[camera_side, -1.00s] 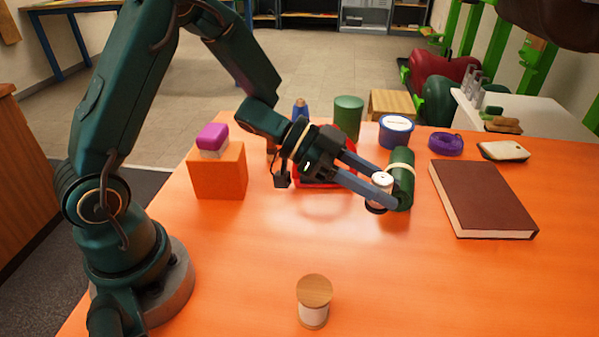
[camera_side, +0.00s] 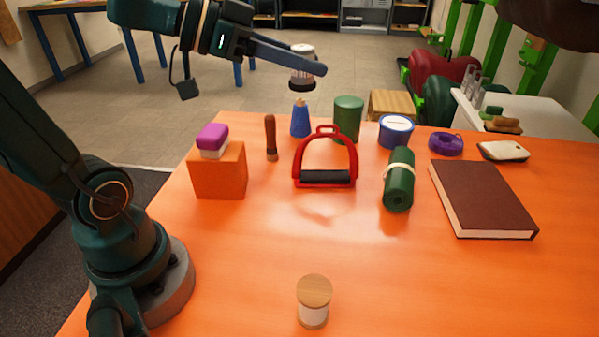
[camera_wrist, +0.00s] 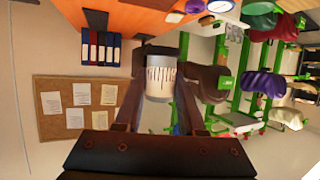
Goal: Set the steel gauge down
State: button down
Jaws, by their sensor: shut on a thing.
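The steel gauge is a short pale cylinder with dark vertical marks and a dark end, seen in the side view (camera_side: 302,53) and in the wrist view (camera_wrist: 160,82). My gripper (camera_side: 308,68) is shut on it and holds it up in the air, well clear of the orange table (camera_side: 240,270). In the side view it appears above the blue cone-shaped thing near the table's back edge. In the wrist view my gripper (camera_wrist: 158,100) has one finger on each side of it. The fingers hide part of it.
A red stirrup (camera_side: 325,155), green roll (camera_side: 398,180), brown book (camera_side: 482,198), orange block (camera_side: 218,170), wooden-handled tool (camera_side: 271,138), blue cone (camera_side: 300,120), green can (camera_side: 347,118) and blue tub (camera_side: 395,132) stand around.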

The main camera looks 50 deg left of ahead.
jog(key=shift+s+a+f+n+y, duration=0.1)
jog(key=shift+a+f+n+y, duration=0.15)
jog(key=shift+a+n+y, duration=0.4)
jog(key=shift+d+m, duration=0.2)
jog(key=shift+m, duration=0.05)
jog(key=w+d+m+g+h, duration=0.1)
jog(key=w+d+m+h, duration=0.1)
jog(key=d+m+h, duration=0.1)
jog(key=m+g+h, duration=0.4)
send_over(361, 226)
notch_tip(361, 226, down, 20)
jog(key=shift+r, duration=0.15)
jog(key=shift+f, duration=2.45)
jog(key=shift+f, duration=0.2)
jog(key=c, duration=0.5)
grip_release()
